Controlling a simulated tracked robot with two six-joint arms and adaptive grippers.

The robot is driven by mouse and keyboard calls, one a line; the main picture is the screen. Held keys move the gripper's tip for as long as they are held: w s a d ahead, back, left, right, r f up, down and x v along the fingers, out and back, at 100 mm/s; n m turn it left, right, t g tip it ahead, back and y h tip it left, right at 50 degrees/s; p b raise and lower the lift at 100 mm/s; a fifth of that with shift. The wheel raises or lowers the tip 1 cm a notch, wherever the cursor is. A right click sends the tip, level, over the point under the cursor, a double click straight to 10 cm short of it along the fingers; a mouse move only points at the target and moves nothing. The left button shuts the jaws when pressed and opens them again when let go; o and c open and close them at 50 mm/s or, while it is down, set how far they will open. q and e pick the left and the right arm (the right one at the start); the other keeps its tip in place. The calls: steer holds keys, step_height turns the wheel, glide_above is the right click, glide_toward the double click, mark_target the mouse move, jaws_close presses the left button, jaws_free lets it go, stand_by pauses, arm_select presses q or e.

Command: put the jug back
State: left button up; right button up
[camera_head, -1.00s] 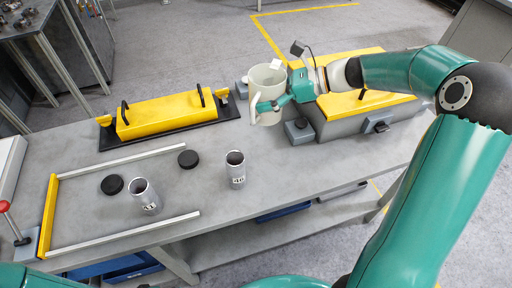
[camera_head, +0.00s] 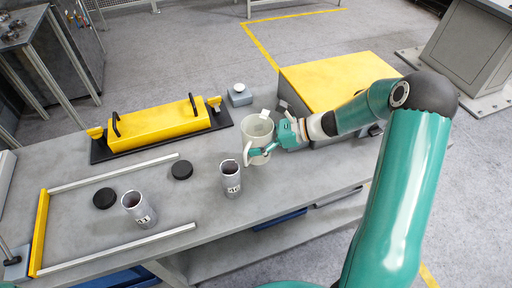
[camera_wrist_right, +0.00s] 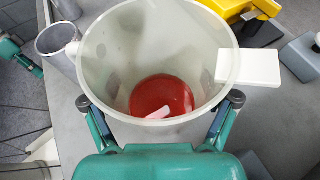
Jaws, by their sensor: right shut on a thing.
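The jug (camera_head: 256,131) is a pale translucent vessel with a white tab at its rim. It is upright over the bench, just behind and right of the nearer metal cylinder; I cannot tell if its base touches the bench. My right gripper (camera_head: 257,153) is shut on the jug's body, with a finger on each side in the right wrist view (camera_wrist_right: 160,112). That view looks into the jug (camera_wrist_right: 110,60), with red at its bottom and a small pale patch on the red.
Two labelled metal cylinders (camera_head: 231,182) (camera_head: 139,210) and two black discs (camera_head: 104,198) (camera_head: 182,170) stand on the bench (camera_head: 205,222). A yellow handled block (camera_head: 160,128) lies behind. A yellow-topped box (camera_head: 335,82) is at right, a small grey block (camera_head: 240,96) behind the jug.

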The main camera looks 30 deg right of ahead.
step_height(320, 180, down, 4)
steer(key=shift+f, duration=0.15)
stand_by(0.3)
steer(key=o, duration=1.2)
steer(key=b+v, duration=0.1)
steer(key=v, duration=1.1)
steer(key=shift+b, duration=0.3)
steer(key=shift+s, duration=0.15)
